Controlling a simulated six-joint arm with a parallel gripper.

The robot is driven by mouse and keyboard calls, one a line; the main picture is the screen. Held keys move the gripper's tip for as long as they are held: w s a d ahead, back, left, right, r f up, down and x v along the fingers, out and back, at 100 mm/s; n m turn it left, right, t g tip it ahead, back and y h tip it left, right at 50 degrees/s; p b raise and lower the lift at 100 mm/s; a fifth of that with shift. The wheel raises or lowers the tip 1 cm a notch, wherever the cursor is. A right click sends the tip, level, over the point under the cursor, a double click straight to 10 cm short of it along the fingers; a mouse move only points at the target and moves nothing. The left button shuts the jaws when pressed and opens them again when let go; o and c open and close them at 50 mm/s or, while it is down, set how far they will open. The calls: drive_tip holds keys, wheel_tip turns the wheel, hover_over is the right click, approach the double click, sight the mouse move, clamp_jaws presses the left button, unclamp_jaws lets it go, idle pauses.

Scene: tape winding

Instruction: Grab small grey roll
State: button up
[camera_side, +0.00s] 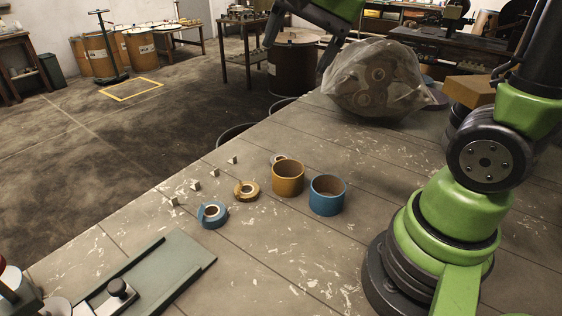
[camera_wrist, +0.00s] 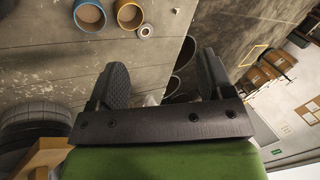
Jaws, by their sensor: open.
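The small grey roll (camera_side: 275,158) lies flat on the table near its edge in the side view, partly hidden behind the tall yellow roll (camera_side: 288,178). In the wrist view the small grey roll (camera_wrist: 145,31) shows whole, next to the tall yellow roll (camera_wrist: 129,14). My gripper (camera_side: 296,56) is open and empty at the top of the side view, well above the table. In the wrist view the two dark fingers of my gripper (camera_wrist: 163,62) are spread apart, and the grey roll is beyond them.
A tall blue roll (camera_side: 327,195), a small yellow roll (camera_side: 246,191) and a small blue roll (camera_side: 212,214) stand nearby. Several small pale cubes (camera_side: 214,173) line the table edge. A filled plastic bag (camera_side: 374,80) sits at the back right. Bins (camera_side: 236,130) stand beyond the edge.

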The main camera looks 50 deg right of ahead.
drive_tip(key=w+d+f+m+g, duration=0.1)
drive_tip(key=w+d+f+m, duration=0.3)
drive_tip(key=w+m, duration=0.15)
drive_tip(key=m+g, duration=0.4)
drive_tip(key=m, duration=0.8)
hover_over(281, 156)
drive_tip(key=a, duration=0.1)
drive_tip(key=shift+h, duration=0.4)
drive_tip(key=f, duration=2.1)
drive_tip(key=shift+s+f, duration=0.25)
drive_tip(key=shift+s, duration=0.05)
wheel_tip(281, 156, down, 6)
drive_tip(key=shift+s+a+r, duration=0.1)
drive_tip(key=shift+r, duration=0.05)
drive_tip(key=c, duration=0.7)
